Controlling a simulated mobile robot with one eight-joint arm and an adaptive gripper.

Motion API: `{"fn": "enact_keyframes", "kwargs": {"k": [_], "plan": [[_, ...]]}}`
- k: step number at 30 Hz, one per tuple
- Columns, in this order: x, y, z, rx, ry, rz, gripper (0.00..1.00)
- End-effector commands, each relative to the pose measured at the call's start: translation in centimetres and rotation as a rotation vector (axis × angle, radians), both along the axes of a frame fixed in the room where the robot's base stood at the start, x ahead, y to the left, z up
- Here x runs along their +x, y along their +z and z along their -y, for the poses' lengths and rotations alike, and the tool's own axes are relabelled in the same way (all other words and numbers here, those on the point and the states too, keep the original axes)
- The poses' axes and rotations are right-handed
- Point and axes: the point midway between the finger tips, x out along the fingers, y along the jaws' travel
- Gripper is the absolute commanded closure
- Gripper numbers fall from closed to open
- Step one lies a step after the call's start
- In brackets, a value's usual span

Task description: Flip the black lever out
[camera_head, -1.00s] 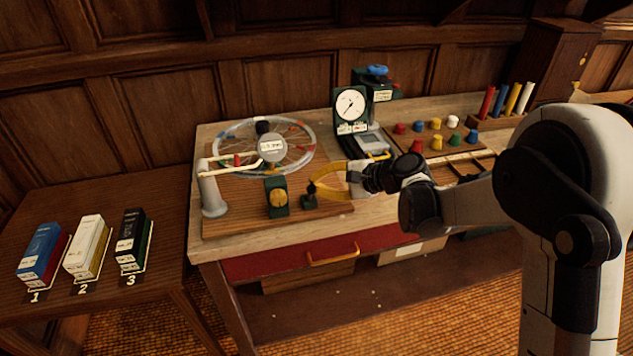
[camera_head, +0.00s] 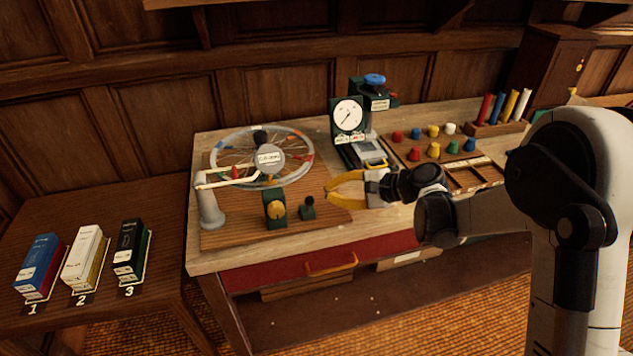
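What looks like the black lever (camera_head: 309,201) is a small black knob on a short dark green base, at the front of the wooden board. It stands just right of a green block with a yellow knob. My gripper (camera_head: 328,190) has yellow fingers and points left. It is to the right of the lever and slightly above it in the picture, apart from it. The fingers are spread with a gap between them and hold nothing. The lever's exact tilt is too small to tell.
The green block with the yellow knob (camera_head: 276,209) and a spoked wheel (camera_head: 228,160) with a white arm (camera_head: 226,179) share the board. A dial gauge (camera_head: 347,116) stands behind my gripper. Coloured knobs (camera_head: 433,150) sit at right. The board's front right is mostly clear.

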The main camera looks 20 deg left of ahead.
Motion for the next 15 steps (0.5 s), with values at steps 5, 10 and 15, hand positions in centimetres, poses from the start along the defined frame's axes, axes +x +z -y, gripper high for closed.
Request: {"fn": "enact_keyframes", "kwargs": {"k": [5,10,15], "plan": [[-0.8,-0.5,2.9,-0.001,-0.001,0.000,1.00],[-1.3,-0.8,4.1,0.000,0.000,0.000,1.00],[-1.4,-0.9,4.3,0.001,0.001,0.000,1.00]]}}
